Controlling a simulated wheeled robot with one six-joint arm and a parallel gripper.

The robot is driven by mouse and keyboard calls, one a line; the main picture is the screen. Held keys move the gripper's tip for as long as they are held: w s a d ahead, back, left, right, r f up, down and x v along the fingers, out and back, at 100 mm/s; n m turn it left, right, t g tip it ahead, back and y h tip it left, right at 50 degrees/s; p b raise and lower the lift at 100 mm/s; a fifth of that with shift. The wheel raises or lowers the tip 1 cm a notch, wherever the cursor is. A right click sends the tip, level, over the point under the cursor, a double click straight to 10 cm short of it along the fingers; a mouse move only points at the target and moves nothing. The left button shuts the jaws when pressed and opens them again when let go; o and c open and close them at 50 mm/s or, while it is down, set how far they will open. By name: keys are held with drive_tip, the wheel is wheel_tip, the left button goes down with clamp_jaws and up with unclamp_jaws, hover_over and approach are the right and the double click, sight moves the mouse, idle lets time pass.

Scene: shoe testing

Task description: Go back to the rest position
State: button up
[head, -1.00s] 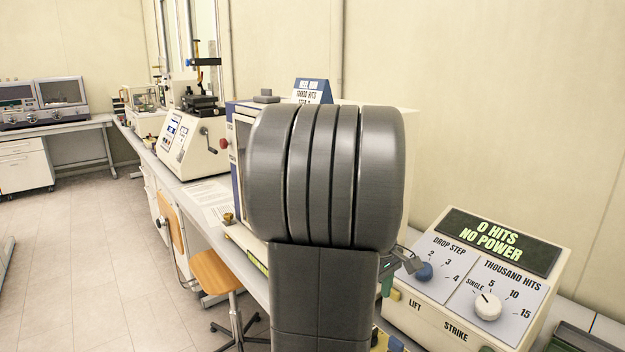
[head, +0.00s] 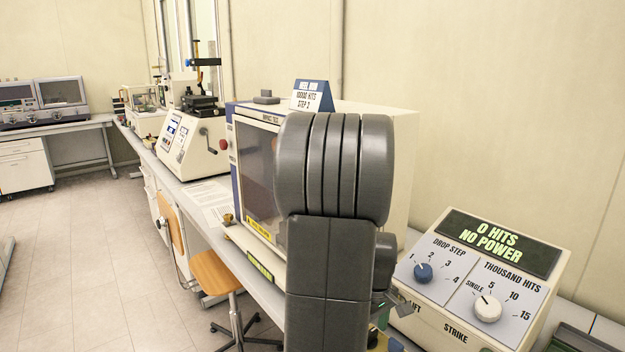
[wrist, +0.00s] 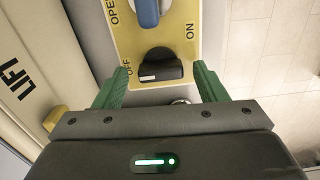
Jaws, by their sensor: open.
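My gripper (wrist: 158,88) shows in the wrist view with its two green fingers spread apart and nothing between their pads that it holds. A black rotary switch (wrist: 160,68) on a yellow plate (wrist: 125,40) lies just beyond the fingertips, between the words OFF and ON. A blue handle (wrist: 147,12) is above it, cut by the top edge. In the head view my dark grey arm stands in the middle and hides most of the gripper; a small green part of the gripper (head: 381,309) shows at the arm's lower right.
A control box (head: 480,270) at the right reads "0 HITS NO POWER". A cream tester with a dark window (head: 257,170) stands behind my arm, with a sign (head: 312,96) on top. An orange chair (head: 215,270) stands left of the bench. The floor at left is clear.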

drive_tip(key=m, duration=0.4)
drive_tip(key=shift+r+m, duration=0.15)
drive_tip(key=shift+m, duration=0.25)
drive_tip(key=m+p, duration=0.1)
drive_tip(key=m, duration=0.2)
drive_tip(key=shift+m, duration=0.4)
drive_tip(key=m+p, duration=0.1)
drive_tip(key=m, duration=0.3)
drive_tip(key=shift+m, duration=0.4)
drive_tip(key=shift+m+p, duration=0.5)
drive_tip(key=shift+m, duration=1.4)
